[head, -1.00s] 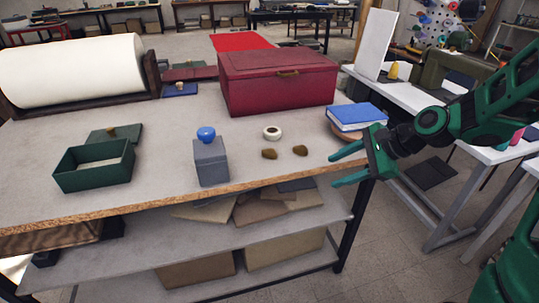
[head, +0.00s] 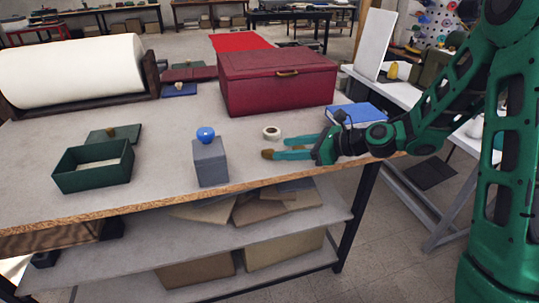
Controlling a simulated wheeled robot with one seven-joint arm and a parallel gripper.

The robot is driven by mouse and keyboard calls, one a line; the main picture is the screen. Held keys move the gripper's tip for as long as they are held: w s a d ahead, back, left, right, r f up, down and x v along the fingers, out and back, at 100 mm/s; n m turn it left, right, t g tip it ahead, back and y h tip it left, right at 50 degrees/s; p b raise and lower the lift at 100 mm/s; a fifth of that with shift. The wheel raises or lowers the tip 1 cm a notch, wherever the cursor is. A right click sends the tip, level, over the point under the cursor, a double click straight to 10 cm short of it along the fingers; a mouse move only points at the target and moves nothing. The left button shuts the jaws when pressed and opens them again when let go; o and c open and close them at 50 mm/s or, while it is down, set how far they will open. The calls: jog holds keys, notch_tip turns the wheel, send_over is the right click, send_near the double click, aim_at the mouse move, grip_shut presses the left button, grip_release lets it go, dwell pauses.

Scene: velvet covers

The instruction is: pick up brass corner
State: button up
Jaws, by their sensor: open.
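A small brownish brass corner (head: 266,154) lies on the grey tabletop, left of my gripper in the head view. My gripper (head: 281,148) is open over the table, its two green fingers pointing left. The tip of the lower finger overlaps the right side of this brass corner in the picture; I cannot tell whether they touch. A second brass piece, seen earlier just to the right, is now hidden behind my gripper.
A white ring (head: 271,133) lies just behind the fingertips. A grey box with a blue knob (head: 211,163) stands to the left. A red chest (head: 278,85) stands behind, and a blue book (head: 358,111) is behind my wrist. The table's front edge is close.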

aim_at(270, 151)
jog(key=x, duration=0.5)
jog(key=shift+d+f, duration=0.1)
jog(key=shift+f, duration=0.1)
jog(key=shift+c, duration=0.4)
jog(key=c, duration=1)
jog(key=shift+c, duration=0.2)
